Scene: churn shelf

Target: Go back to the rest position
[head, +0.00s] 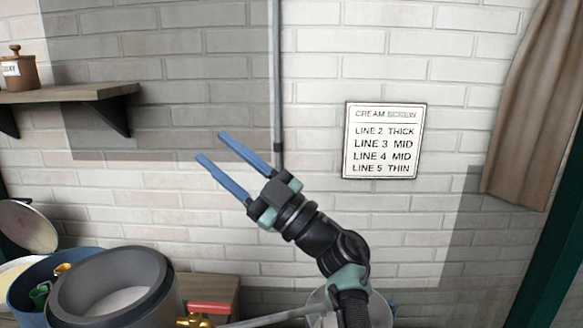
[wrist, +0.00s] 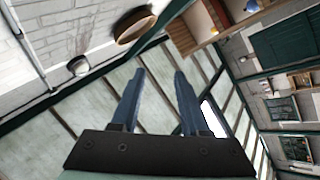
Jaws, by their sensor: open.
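My gripper (head: 222,147) is raised in front of the white brick wall in the head view, its two blue fingers apart with nothing between them. It points up and to the left. In the wrist view the gripper (wrist: 161,75) also shows open and empty, with the ceiling and its dark beams behind the fingers. My arm comes up from the bottom of the head view, right of centre.
A wall sign (head: 383,140) hangs to the right and a shelf (head: 70,92) with a brown jar (head: 18,70) at the left. A dark-rimmed round vessel (head: 110,290) stands at the lower left. A brown curtain (head: 530,110) hangs at the right.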

